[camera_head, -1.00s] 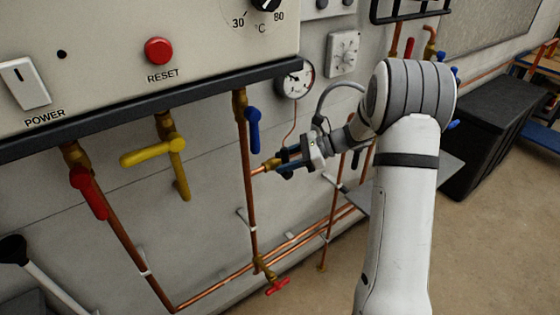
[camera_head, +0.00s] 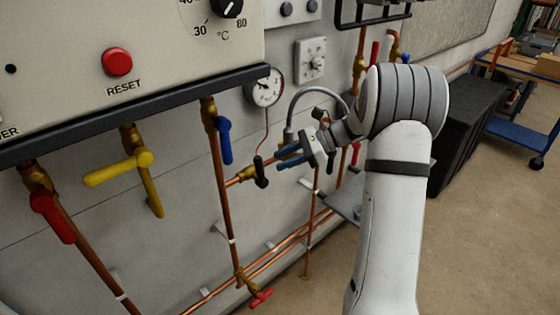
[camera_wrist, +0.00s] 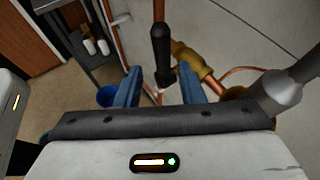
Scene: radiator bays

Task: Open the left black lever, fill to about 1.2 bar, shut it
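The left black lever (camera_head: 261,172) sits on a brass valve on a copper branch pipe in the head view, its handle pointing down. In the wrist view the black handle (camera_wrist: 161,50) lies beyond the fingertips, near the gap between them. The brass valve body (camera_wrist: 192,60) is to its right. My gripper (camera_head: 287,157) is open and empty, with blue fingers just right of the lever. In the wrist view the fingers (camera_wrist: 161,85) stand wide apart. The pressure gauge (camera_head: 265,87) hangs above the lever; its reading is too small to tell. A second black lever cannot be made out.
A grey hose (camera_head: 312,92) arches behind my gripper. A blue lever (camera_head: 224,141), a yellow lever (camera_head: 118,168) and a red lever (camera_head: 52,217) hang at the left under the boiler panel. A red tap (camera_head: 262,298) is below. A black chest (camera_head: 470,125) stands right.

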